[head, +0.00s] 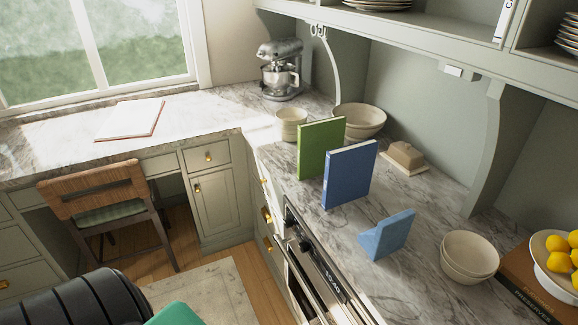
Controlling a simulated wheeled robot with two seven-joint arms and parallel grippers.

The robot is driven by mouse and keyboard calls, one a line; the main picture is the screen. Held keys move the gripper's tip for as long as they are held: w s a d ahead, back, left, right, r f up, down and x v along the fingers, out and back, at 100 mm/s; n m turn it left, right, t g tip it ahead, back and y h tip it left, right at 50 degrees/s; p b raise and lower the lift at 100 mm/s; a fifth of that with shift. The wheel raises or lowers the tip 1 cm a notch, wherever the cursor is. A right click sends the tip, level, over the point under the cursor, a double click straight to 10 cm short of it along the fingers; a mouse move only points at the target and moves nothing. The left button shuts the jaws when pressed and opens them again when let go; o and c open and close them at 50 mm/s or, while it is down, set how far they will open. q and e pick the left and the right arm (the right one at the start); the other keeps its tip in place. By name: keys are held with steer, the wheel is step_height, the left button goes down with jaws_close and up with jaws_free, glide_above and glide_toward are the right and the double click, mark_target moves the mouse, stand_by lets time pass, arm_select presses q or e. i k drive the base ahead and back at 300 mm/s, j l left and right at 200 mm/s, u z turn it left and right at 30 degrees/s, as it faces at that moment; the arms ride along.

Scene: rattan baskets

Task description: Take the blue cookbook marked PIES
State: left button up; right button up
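A blue book (349,175) stands upright on the marble counter, its pale page edge along the top. I cannot read any PIES marking on it from here. A green book (320,148) stands just behind it to the left. A light blue angled piece (388,236), like a bookend, stands apart in front to the right. Neither of my grippers shows in the head view.
Stacked bowls (469,256), a lemon bowl (545,281) on a brown book marked PRESERVES (527,290), and a butter dish (405,158) share the counter (345,240). An oven (312,262) sits below. A shelf overhangs the back. A chair (101,207) stands left.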

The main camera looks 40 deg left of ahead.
mark_target(349, 170)
steer(key=u, duration=0.85)
steer(key=z, duration=0.75)
steer(key=i+j+z, duration=0.2)
steer(key=j+z, duration=0.25)
steer(key=j, duration=0.15)
steer(key=j+z, duration=0.45)
steer(key=j, duration=0.2)
steer(key=j+z, duration=0.45)
steer(key=j, duration=0.25)
